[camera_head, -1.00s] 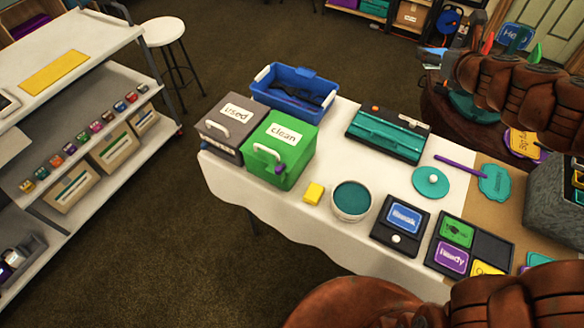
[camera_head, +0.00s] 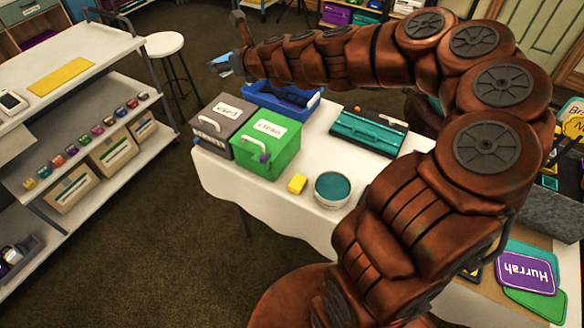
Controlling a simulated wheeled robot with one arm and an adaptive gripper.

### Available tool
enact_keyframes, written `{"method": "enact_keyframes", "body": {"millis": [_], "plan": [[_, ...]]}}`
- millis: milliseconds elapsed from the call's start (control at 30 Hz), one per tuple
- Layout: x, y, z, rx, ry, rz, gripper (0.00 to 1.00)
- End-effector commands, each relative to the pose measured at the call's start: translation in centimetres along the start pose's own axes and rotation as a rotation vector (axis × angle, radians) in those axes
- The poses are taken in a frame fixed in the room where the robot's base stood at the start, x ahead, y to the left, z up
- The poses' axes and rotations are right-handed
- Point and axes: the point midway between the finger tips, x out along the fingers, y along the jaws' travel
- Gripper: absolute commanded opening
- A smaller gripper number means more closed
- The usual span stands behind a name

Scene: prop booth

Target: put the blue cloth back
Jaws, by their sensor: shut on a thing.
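My gripper (camera_head: 235,58) is at the end of my outstretched arm, at the upper left of the head view. It is shut on the blue cloth (camera_head: 221,66), a small light-blue patch at its tip. The cloth is held in the air, appearing above and behind the grey box in the picture. The grey box (camera_head: 208,148) labelled "used" and the green box (camera_head: 283,155) labelled "clean" stand side by side at the table's left end; both look closed. My arm hides the fingers' detail and part of the blue tub (camera_head: 262,97) behind the boxes.
The white-covered table (camera_head: 270,199) also bears a yellow block (camera_head: 297,183), a round teal-topped tub (camera_head: 332,188) and a teal case (camera_head: 366,132). My arm covers the table's right part. A shelf rack (camera_head: 100,75) stands left, with a white stool (camera_head: 164,44) behind. Floor between is clear.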

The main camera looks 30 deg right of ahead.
Motion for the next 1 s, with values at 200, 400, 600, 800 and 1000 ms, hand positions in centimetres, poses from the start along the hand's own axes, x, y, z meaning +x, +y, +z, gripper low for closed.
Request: {"method": "enact_keyframes", "body": {"millis": [200, 400, 600, 800, 1000], "plan": [[2.0, -4.0, -5.9, -0.01, 0.001, 0.028, 0.39], [3.1, -7.8, -11.4, -0.037, 0.001, 0.086, 0.39], [3.7, -11.2, -16.5, -0.064, 0.003, 0.149, 0.39], [3.7, -14.1, -21.3, -0.095, 0.005, 0.223, 0.39], [3.2, -16.5, -25.7, -0.128, 0.003, 0.306, 0.39]]}}
